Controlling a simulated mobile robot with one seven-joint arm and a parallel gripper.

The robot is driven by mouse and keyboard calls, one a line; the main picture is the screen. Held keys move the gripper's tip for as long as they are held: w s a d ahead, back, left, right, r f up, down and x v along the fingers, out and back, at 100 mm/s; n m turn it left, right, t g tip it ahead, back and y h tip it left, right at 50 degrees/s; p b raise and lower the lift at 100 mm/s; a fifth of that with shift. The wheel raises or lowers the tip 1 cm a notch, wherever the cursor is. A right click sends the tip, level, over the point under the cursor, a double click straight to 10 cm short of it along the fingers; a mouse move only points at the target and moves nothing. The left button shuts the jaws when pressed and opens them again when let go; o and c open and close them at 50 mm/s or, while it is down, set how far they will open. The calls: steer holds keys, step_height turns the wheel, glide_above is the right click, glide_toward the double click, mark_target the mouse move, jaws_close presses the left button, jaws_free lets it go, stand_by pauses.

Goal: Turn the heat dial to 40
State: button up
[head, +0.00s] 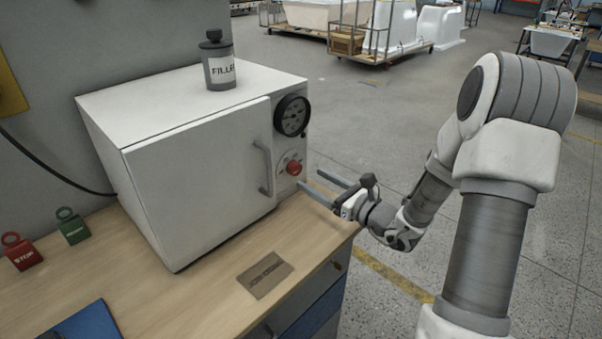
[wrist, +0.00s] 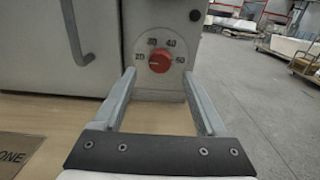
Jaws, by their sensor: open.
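The red heat dial (head: 294,168) sits low on the front right panel of a white oven-like box (head: 190,165). In the wrist view the dial (wrist: 159,61) shows numbers 20, 30, 40 and 50 around it, from left over the top to right. Where its pointer stands is too small to tell. My gripper (head: 325,186) is open and empty, its two long grey fingers reaching toward the dial. In the wrist view the dial appears between and beyond the fingertips (wrist: 159,80), with no contact visible.
A round black gauge (head: 292,115) is above the dial, and a grey door handle (head: 264,168) is left of it. A filler bottle (head: 219,62) stands on the box.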

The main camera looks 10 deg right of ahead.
mark_target(298, 171)
steer(key=x, duration=0.5)
steer(key=shift+w, duration=0.1)
jaws_close()
